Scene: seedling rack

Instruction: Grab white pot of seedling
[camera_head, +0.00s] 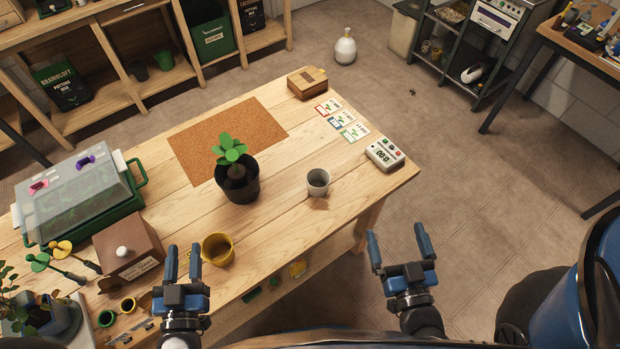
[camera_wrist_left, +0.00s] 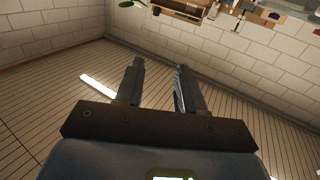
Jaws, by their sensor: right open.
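A small whitish-grey pot (camera_head: 318,184) stands upright on the wooden table (camera_head: 280,218), right of centre. No plant shows above its rim. A green-leaved seedling (camera_head: 231,150) stands in a black pot (camera_head: 238,188) to its left. My left gripper (camera_head: 182,254) is open and empty near the table's front edge, left of a yellow pot; its parted fingers (camera_wrist_left: 158,68) also show in the left wrist view. My right gripper (camera_head: 398,240) is open and empty, in front of the table's right end, lower right of the whitish pot and apart from it.
The yellow pot (camera_head: 218,250) stands near the front edge. A green tray with a clear lid (camera_head: 80,195) and a brown box (camera_head: 128,248) fill the left side. A cork mat (camera_head: 225,135), cards (camera_head: 342,122) and a timer (camera_head: 384,153) lie farther back. The tabletop around the whitish pot is mostly clear.

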